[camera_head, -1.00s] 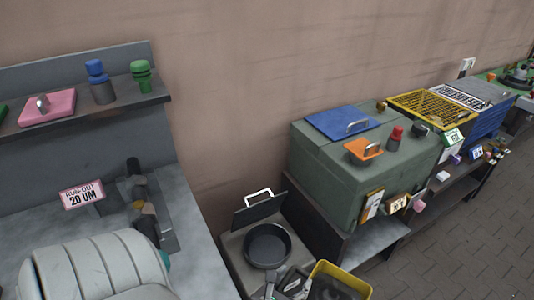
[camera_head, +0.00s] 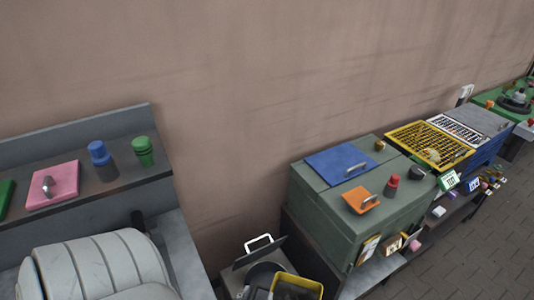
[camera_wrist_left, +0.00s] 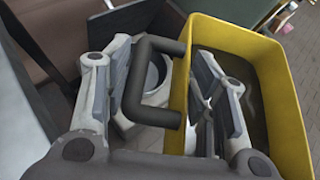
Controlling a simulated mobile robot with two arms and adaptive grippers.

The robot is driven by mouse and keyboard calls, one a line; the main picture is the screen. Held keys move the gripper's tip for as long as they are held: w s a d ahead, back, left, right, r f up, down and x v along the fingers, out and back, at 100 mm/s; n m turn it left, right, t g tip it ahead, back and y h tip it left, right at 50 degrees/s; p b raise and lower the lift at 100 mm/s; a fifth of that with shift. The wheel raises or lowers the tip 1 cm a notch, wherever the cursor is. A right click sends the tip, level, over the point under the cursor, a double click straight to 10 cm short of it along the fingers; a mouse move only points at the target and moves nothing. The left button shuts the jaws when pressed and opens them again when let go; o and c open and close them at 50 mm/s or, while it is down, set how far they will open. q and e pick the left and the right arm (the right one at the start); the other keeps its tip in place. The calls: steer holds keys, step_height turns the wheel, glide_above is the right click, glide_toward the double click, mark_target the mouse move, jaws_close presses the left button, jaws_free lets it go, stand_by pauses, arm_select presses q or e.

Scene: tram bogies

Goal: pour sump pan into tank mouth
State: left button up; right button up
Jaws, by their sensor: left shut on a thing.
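The yellow sump pan (camera_head: 297,287) is at the bottom edge of the head view, just right of the tank mouth. The left wrist view shows its yellow wall (camera_wrist_left: 283,88) and dark contents inside. My left gripper (camera_wrist_left: 165,88) is shut on the pan's dark handle (camera_wrist_left: 158,113). The pan looks about upright. The tank mouth (camera_head: 263,272) is a round dark opening beside a raised lid with a white handle (camera_head: 259,243). The pan partly hides it. A round pale rim behind the handle in the wrist view may be the mouth. My right gripper is not in view.
A green cabinet (camera_head: 340,217) with a blue plate, an orange plate and a red-topped knob stands right of the mouth. A yellow grid crate (camera_head: 430,143) is farther right. A grey bench with a shelf (camera_head: 120,183) stands at the left. The wall behind is bare.

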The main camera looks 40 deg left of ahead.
arm_select(q)
steer(key=shift+s+a+r+p, duration=0.1)
steer(key=shift+a+r+p, duration=0.1)
steer(key=shift+a+p, duration=0.25)
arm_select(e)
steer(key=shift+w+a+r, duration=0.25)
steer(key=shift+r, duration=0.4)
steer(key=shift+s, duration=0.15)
